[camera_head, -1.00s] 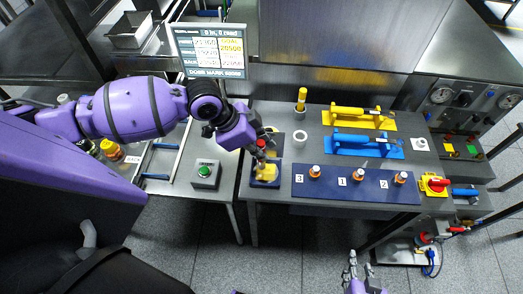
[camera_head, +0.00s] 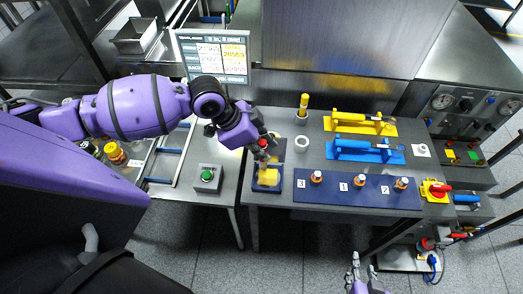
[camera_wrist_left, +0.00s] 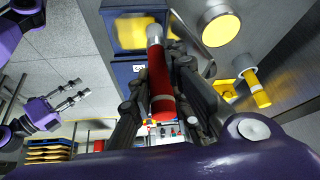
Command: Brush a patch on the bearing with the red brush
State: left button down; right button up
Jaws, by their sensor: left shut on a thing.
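My left gripper (camera_head: 263,150) is shut on the red brush (camera_wrist_left: 160,85), whose red handle shows between the fingers in the left wrist view. The brush's metal end points at a yellow pad in a blue tray (camera_wrist_left: 125,72); I cannot tell whether it touches. In the head view the yellow pad (camera_head: 270,175) lies just below the gripper. A pale ring (camera_head: 301,143), possibly the bearing, stands to the right of the gripper, apart from it. My right gripper (camera_head: 362,272) is low in the head view, open and empty, away from the table.
A dark blue mat (camera_head: 330,186) with several small orange-and-white bottles lies at the front. A yellow-handled tool (camera_head: 303,104) stands upright behind the ring. Yellow (camera_head: 360,124) and blue (camera_head: 365,150) fixtures stand to the right. A green button box (camera_head: 207,177) is left.

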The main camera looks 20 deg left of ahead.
pick_arm(q)
jog(key=shift+s+d, duration=0.1)
jog(key=shift+s+d, duration=0.25)
jog(key=shift+d, duration=0.05)
jog(key=shift+s+d, duration=1.6)
jog(key=shift+d, duration=0.3)
jog(key=shift+f, duration=0.2)
pick_arm(e)
jog(key=shift+s+f, duration=0.25)
jog(key=shift+s, duration=0.2)
pick_arm(q)
jog(key=shift+f, duration=0.2)
jog(key=shift+f, duration=0.2)
pick_arm(e)
jog(key=shift+w, duration=0.1)
jog(key=shift+w+r, duration=0.15)
jog(key=shift+w, duration=0.05)
jog(key=shift+s, duration=0.2)
